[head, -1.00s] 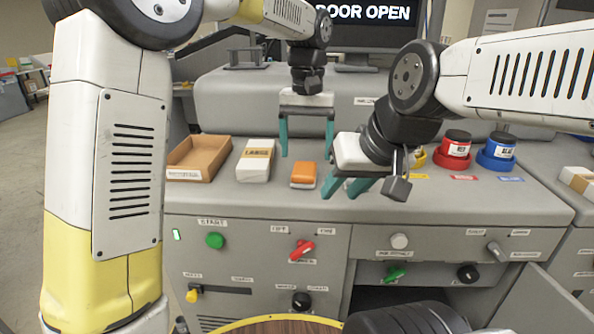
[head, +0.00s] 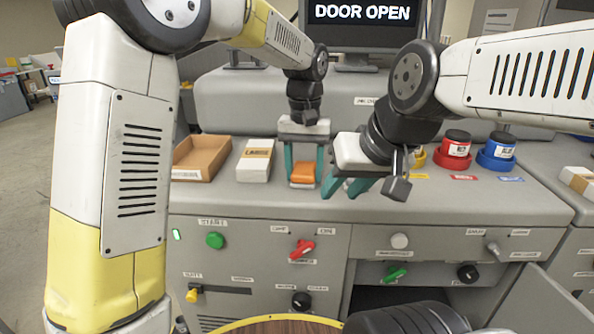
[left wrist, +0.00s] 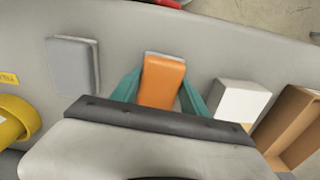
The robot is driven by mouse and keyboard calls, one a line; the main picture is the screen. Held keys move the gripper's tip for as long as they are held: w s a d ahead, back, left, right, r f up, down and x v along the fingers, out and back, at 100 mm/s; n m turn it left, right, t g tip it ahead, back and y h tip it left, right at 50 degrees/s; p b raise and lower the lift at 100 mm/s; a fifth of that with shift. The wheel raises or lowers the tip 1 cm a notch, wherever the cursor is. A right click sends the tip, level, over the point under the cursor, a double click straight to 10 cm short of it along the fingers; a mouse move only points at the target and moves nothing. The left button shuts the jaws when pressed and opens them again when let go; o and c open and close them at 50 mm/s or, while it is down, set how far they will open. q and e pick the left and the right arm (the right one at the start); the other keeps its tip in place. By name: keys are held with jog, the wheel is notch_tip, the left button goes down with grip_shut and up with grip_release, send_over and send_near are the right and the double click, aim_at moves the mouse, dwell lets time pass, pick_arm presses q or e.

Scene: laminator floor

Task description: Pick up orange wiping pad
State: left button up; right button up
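The orange wiping pad (head: 303,172) lies on the grey counter (head: 420,205) in the head view. My left gripper (head: 304,178) has come down over it, with one teal finger on each side of the pad. In the left wrist view the orange pad (left wrist: 162,82) sits between the two fingers, with small gaps visible, so the gripper looks open around it. My right gripper (head: 350,187) hovers to the right of the pad, its teal fingers pointing down and left. Its fingers overlap in this view, so its opening is unclear.
A brown open tray (head: 201,158) and a white box with a tan label (head: 255,160) stand left of the pad. Red (head: 456,150) and blue (head: 497,152) containers stand to the right. Knobs and a green button (head: 215,240) line the front panel. A cabinet door (head: 535,300) hangs open.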

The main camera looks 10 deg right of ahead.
aim_at(304, 169)
pick_arm(q)
jog(key=shift+c, duration=1)
notch_tip(304, 169, up, 10)
jog(key=shift+r, duration=0.1)
jog(key=o, duration=0.8)
jog(key=c, duration=0.6)
